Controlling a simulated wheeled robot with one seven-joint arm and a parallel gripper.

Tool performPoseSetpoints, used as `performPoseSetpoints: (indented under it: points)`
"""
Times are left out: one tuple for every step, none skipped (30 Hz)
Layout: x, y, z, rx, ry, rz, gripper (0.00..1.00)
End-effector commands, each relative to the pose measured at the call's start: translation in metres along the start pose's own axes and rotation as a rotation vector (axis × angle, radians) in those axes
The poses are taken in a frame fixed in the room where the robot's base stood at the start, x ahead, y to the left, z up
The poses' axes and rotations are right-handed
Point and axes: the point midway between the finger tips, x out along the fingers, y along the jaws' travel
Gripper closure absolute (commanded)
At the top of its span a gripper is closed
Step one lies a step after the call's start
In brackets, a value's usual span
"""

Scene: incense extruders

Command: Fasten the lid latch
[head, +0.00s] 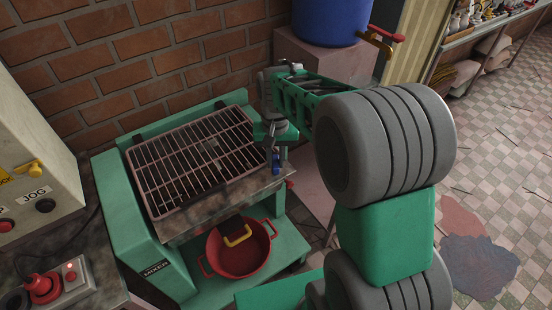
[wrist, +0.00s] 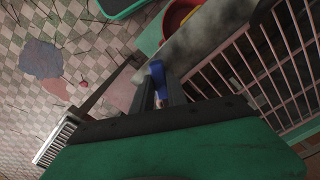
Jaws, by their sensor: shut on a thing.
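The mixer's barred lid (head: 197,160) lies down over the top of the green mixer (head: 152,243); part of its bars shows at the right of the wrist view (wrist: 282,62). A small blue latch piece (head: 276,167) is at the right side of the mixer, by the lid's edge. It also shows between the fingertips in the wrist view (wrist: 157,70). My gripper (head: 275,150) is shut on this blue piece, its fingers (wrist: 160,88) on both sides of it. The fingers hide much of the latch, so I cannot tell whether it is engaged.
A brick wall (head: 95,65) is behind. A blue barrel (head: 330,20) with a red-handled tap (head: 386,34) stands at the back. Control boxes (head: 72,285) are at left. Tiled floor is open at right.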

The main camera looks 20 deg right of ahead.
Motion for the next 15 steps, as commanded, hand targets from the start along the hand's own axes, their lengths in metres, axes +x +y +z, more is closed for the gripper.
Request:
performPoseSetpoints:
  points:
    - [-0.0007, -0.0001, -0.0002, -0.009, 0.001, 0.0, 1.0]
    - [-0.0007, -0.0001, -0.0002, -0.016, 0.001, 0.0, 1.0]
    - [-0.0008, -0.0001, -0.0002, -0.029, 0.001, 0.0, 1.0]
    - [-0.0008, -0.0001, -0.0003, -0.041, 0.001, 0.0, 1.0]
    - [-0.0009, -0.0001, -0.0003, -0.053, 0.001, 0.0, 1.0]
    - [-0.0009, -0.0001, -0.0003, -0.073, 0.001, 0.0, 1.0]
    - [-0.001, -0.0001, -0.0004, -0.089, 0.001, 0.0, 1.0]
    - [-0.001, -0.0001, -0.0004, -0.107, 0.001, 0.0, 1.0]
    - [-0.0011, -0.0001, -0.0004, -0.133, 0.001, 0.0, 1.0]
    - [-0.0012, -0.0001, -0.0005, -0.153, 0.001, 0.0, 1.0]
    - [-0.0012, -0.0002, -0.0005, -0.175, 0.001, 0.0, 1.0]
    - [-0.0013, -0.0002, -0.0005, -0.204, 0.001, 0.0, 1.0]
    - [-0.0013, -0.0002, -0.0006, -0.226, 0.002, 0.0, 1.0]
    - [-0.0013, -0.0002, -0.0006, -0.248, 0.002, 0.0, 1.0]
    - [-0.0014, -0.0002, -0.0006, -0.278, 0.002, 0.0, 1.0]
